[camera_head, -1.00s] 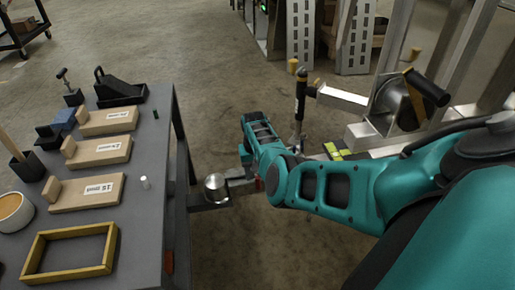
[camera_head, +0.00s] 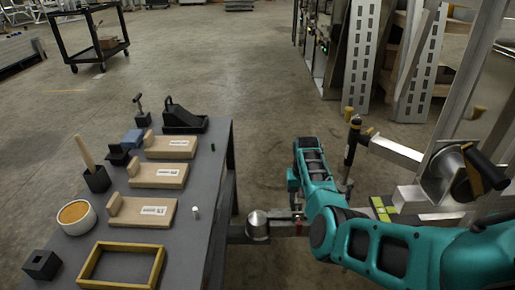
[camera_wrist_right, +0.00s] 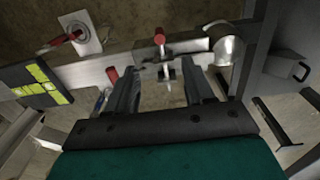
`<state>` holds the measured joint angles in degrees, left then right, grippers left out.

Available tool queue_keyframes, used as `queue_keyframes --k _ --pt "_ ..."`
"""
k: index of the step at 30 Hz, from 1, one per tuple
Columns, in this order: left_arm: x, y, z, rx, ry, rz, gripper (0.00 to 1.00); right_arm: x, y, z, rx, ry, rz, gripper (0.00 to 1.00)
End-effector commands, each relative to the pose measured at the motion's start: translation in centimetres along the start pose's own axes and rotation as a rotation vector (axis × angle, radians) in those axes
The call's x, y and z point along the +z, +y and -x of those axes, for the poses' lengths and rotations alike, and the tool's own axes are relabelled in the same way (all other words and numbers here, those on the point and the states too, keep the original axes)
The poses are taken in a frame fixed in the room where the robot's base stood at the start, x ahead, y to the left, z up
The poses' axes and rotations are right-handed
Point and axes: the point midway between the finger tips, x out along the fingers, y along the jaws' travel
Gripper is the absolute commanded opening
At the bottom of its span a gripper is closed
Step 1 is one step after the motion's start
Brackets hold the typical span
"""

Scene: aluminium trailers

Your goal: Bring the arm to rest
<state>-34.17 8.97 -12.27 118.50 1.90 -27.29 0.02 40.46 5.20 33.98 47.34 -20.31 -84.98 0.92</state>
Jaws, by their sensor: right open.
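My right arm, teal, comes in from the lower right in the head view. Its forearm reaches up beside the trailer's tongue, and its gripper (camera_head: 296,200) is mostly hidden behind my own links. In the right wrist view the two dark fingers of the right gripper (camera_wrist_right: 158,78) stand apart with nothing between them. Beyond them runs the trailer's metal tongue (camera_wrist_right: 90,70), with a red-handled pin (camera_wrist_right: 160,42) near the gap. I cannot tell whether the fingers touch anything. My left gripper is not in view.
A grey table (camera_head: 205,180) at left holds wooden blocks, a yellow frame (camera_head: 122,246) and a round container (camera_head: 76,217). A silver ball hitch (camera_head: 257,222) sits between table and arm. A trailer winch (camera_head: 450,172) stands right.

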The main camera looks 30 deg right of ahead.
Motion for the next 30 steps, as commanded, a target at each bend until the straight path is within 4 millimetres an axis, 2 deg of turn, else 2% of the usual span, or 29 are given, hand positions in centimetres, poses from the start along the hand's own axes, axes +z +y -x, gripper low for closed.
queue_keyframes --k 5,8,13,17,20,23,26,30 --pt "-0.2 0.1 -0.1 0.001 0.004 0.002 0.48 0.0 0.1 -0.1 0.004 0.006 0.001 0.53" --pt "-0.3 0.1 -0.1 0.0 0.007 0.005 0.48 0.1 1.1 -0.9 0.033 0.045 0.008 0.53" --pt "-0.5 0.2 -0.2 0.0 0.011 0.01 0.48 0.8 3.7 -2.9 0.124 0.221 0.077 0.53" --pt "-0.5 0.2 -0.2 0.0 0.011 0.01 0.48 2.1 3.8 -3.7 0.164 0.392 0.19 0.53" --pt "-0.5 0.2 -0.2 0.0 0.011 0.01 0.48 4.0 2.5 -3.9 0.158 0.512 0.295 0.53" --pt "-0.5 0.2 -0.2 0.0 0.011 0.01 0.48 6.9 0.1 -3.7 0.114 0.622 0.403 0.53" --pt "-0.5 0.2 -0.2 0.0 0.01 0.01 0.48 10.8 -3.0 -3.2 0.034 0.715 0.505 0.53" --pt "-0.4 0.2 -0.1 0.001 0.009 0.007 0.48 17.1 -7.3 -1.6 -0.117 0.818 0.608 0.53"
